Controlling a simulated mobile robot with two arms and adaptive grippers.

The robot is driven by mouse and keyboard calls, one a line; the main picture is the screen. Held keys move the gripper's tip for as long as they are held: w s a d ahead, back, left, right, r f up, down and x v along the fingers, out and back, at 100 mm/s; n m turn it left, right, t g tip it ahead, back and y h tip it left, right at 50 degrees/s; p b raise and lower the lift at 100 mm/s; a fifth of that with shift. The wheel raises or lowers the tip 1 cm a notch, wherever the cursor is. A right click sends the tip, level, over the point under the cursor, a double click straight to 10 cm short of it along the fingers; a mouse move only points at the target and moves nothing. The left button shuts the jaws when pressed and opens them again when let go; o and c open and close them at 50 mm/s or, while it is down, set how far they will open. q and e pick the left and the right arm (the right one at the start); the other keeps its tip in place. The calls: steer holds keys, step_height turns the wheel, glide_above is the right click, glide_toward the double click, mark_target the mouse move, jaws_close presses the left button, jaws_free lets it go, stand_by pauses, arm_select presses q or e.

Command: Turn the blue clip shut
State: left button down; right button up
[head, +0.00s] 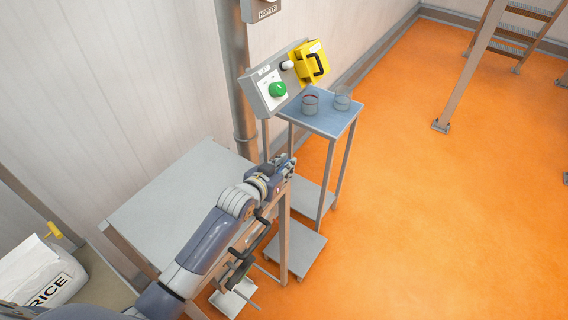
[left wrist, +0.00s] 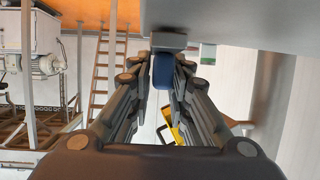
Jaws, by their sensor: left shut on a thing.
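The blue clip (left wrist: 163,72) shows in the left wrist view as a small dark blue piece between my fingertips, just below a grey block (left wrist: 168,41). My left gripper (left wrist: 163,66) is shut on it, with a finger on each side. In the head view my left gripper (head: 288,167) is at the right end of the grey table, and I cannot make out the clip there because the gripper covers that spot. How far the clip is turned cannot be told. My right gripper is not clearly seen in either view.
A grey control box (head: 262,99) with a green button (head: 278,90) and a yellow part (head: 311,62) stands beyond the gripper. Behind is a small stand (head: 326,122) with two cups. The grey table (head: 170,205) is bare. Orange floor (head: 440,220) is open at right.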

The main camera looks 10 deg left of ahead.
arm_select(q)
steer(key=shift+m+h, duration=0.5)
steer(key=c, duration=1.6)
jaws_free()
steer(key=shift+s, duration=0.1)
steer(key=v, duration=1.1)
steer(key=shift+s+a+r, duration=0.2)
steer(key=shift+a+r, duration=0.15)
steer(key=shift+r, duration=0.05)
